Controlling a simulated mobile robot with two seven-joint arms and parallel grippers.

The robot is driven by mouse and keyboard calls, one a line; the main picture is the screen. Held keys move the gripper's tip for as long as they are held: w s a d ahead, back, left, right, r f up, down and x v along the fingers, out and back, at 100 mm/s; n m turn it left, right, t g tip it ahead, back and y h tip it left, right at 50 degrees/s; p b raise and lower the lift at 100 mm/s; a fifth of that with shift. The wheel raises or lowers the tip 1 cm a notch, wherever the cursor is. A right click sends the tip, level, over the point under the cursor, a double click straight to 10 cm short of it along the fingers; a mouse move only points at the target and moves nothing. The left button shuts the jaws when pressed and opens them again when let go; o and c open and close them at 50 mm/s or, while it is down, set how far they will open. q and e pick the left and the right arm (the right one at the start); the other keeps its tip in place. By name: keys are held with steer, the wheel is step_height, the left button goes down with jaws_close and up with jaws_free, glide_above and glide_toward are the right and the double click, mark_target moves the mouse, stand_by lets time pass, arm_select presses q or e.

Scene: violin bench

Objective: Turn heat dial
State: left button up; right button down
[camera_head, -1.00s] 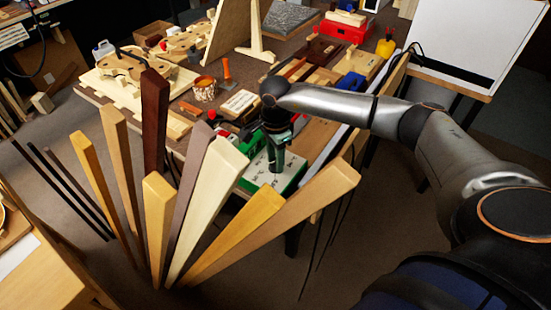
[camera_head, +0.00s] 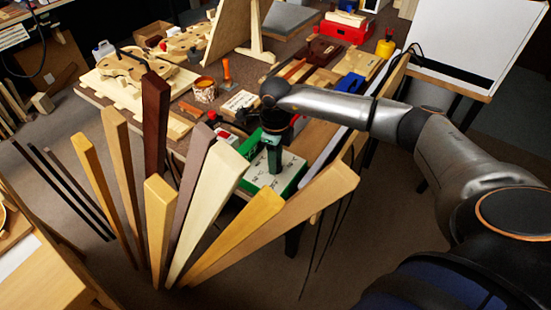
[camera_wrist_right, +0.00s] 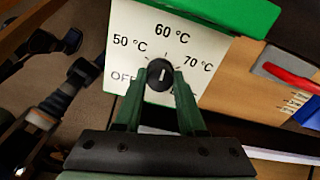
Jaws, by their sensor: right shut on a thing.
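The heat dial (camera_wrist_right: 162,75) is a small round black knob with a light pointer mark. It sits on a white panel (camera_wrist_right: 123,28) printed OFF, 50 °C, 60 °C and 70 °C. The mark looks roughly upward, towards 60 °C. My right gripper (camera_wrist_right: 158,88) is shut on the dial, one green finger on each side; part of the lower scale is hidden. In the head view my right gripper (camera_head: 273,165) points down onto the white top of the green box (camera_head: 290,180). The dial itself is hidden there. My left gripper is not in view.
The box stands at the near edge of a crowded workbench (camera_head: 186,137). Several tall wooden bars (camera_head: 215,180) rise in front of it to the left.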

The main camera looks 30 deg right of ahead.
steer(key=m+p, duration=0.1)
steer(key=m, duration=0.4)
steer(key=shift+r+m, duration=0.1)
steer(key=shift+m, duration=0.3)
steer(key=m+p, duration=0.1)
steer(key=m, duration=0.5)
stand_by(0.3)
steer(key=c, duration=0.5)
jaws_free()
step_height(320, 180, up, 12)
steer(key=shift+r, duration=0.2)
stand_by(0.3)
